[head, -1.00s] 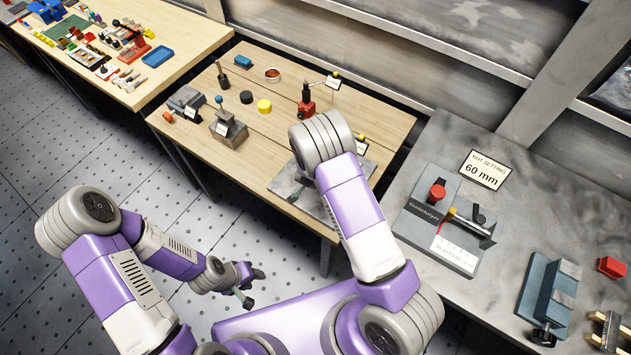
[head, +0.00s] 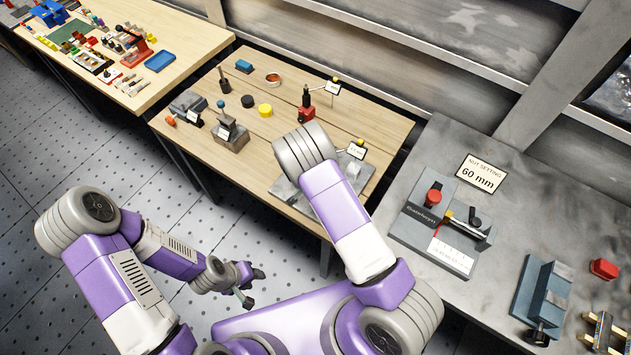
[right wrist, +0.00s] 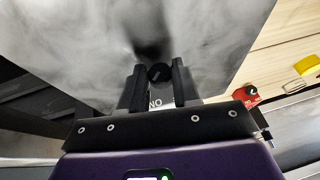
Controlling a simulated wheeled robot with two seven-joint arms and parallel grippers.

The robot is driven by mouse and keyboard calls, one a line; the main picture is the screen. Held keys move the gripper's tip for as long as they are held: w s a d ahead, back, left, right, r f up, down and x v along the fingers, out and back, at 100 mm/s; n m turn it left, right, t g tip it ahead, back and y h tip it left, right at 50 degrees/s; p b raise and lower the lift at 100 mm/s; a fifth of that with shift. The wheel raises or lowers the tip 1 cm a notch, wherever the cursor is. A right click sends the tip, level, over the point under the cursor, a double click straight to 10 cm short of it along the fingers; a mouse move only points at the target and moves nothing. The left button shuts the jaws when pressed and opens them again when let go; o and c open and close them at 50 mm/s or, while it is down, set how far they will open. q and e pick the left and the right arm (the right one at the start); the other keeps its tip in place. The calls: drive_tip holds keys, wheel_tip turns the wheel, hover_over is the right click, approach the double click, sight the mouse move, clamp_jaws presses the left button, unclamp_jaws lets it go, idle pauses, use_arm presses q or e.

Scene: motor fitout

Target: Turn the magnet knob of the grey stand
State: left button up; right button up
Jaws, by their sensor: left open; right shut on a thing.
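The grey stand's broad plate (head: 284,190) lies at the near edge of the wooden table in the head view, partly covered by my right arm. In the right wrist view, a mottled grey surface (right wrist: 75,60) fills much of the picture. A round black knob (right wrist: 159,72) with a pale mark sits between the two dark fingers of my right gripper (right wrist: 158,84), which is shut on it. Letters show just below the knob. In the head view my right gripper is hidden behind its arm. My left gripper (head: 252,287) is open and empty above the floor.
A red-based post (head: 306,112), a yellow cylinder (head: 265,110), a black cylinder (head: 248,101) and small grey fixtures (head: 230,133) stand on the wooden table. A steel bench (head: 440,140) at right bears a measuring fixture (head: 430,240) and a 60 mm card (head: 480,173).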

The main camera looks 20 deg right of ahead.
drive_tip(key=p, duration=0.3)
drive_tip(key=shift+s+g, duration=0.2)
drive_tip(key=shift+g, duration=0.2)
drive_tip(key=shift+f+h+p, duration=0.1)
drive_tip(key=shift+h+p, duration=0.2)
drive_tip(key=shift+w+f+g, duration=0.1)
drive_tip(key=shift+f+g, duration=0.05)
drive_tip(key=shift+g, duration=0.15)
drive_tip(key=shift+w+a+n+h, duration=0.1)
drive_tip(key=shift+n+h, duration=0.2)
drive_tip(key=b, duration=0.2)
drive_tip(key=g+h+b, duration=0.1)
drive_tip(key=b, duration=0.2)
drive_tip(key=shift+w+a+f+g+b, duration=0.15)
drive_tip(key=shift+w+a+g+b, duration=0.1)
drive_tip(key=shift+g+b, duration=0.15)
drive_tip(key=shift+r+g+h+b, duration=0.25)
drive_tip(key=shift+g+h+b, duration=0.05)
drive_tip(key=shift+h+b, duration=0.1)
drive_tip(key=o, duration=1.1)
drive_tip(key=shift+w+r, duration=0.1)
drive_tip(key=shift+c, duration=0.2)
